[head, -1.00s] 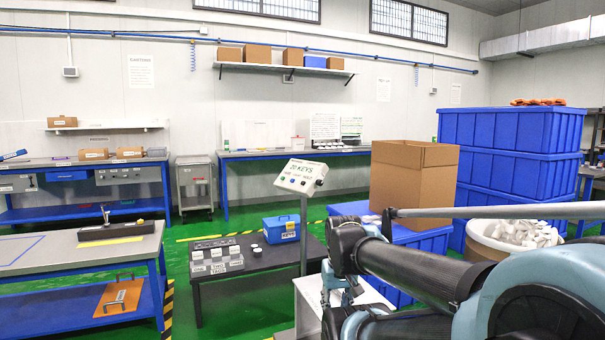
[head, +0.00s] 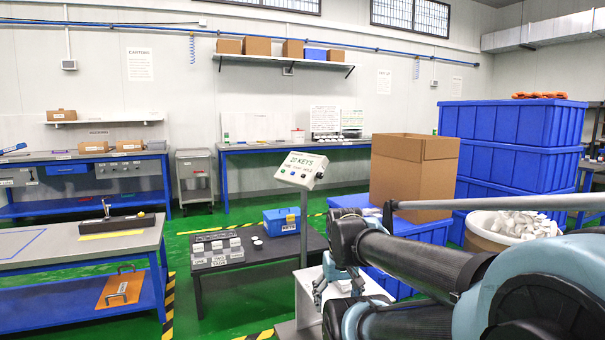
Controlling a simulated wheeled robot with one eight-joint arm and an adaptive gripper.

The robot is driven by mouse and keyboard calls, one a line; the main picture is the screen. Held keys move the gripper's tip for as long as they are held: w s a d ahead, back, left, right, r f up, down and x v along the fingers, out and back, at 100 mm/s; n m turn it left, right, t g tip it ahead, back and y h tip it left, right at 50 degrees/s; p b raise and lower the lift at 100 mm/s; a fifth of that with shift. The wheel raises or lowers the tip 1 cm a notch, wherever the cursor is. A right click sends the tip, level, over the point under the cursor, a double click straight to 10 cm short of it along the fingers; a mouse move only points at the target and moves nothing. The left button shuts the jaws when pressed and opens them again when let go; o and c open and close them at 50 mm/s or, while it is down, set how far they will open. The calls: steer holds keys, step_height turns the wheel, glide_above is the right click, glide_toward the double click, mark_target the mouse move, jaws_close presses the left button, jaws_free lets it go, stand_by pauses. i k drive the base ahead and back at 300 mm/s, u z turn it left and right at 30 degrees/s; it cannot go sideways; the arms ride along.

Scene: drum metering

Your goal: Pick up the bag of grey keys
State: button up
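I see no bag that I can make out as the bag of grey keys. A control box (head: 301,170) on a post carries a sign reading "20 KEYS". A round drum (head: 487,244) at the right holds a heap of pale grey-white pieces (head: 520,224), too small to tell apart. My gripper (head: 323,289) hangs low in front of the post, beside a white surface (head: 296,338). It is small and partly hidden by my arm, so I cannot tell its opening or whether anything is in it.
A cardboard box (head: 413,182) stands open on a blue bin (head: 433,232). Stacked blue bins (head: 512,160) rise behind the drum. A low dark table (head: 265,256) bears grey blocks and a blue toolbox (head: 282,221). A blue-framed bench (head: 40,255) is at left. Green floor lies between.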

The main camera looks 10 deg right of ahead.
mark_target(344, 286)
steer(key=z, duration=0.6)
steer(key=k, duration=0.65)
steer(key=z, duration=0.55)
steer(key=i, duration=1)
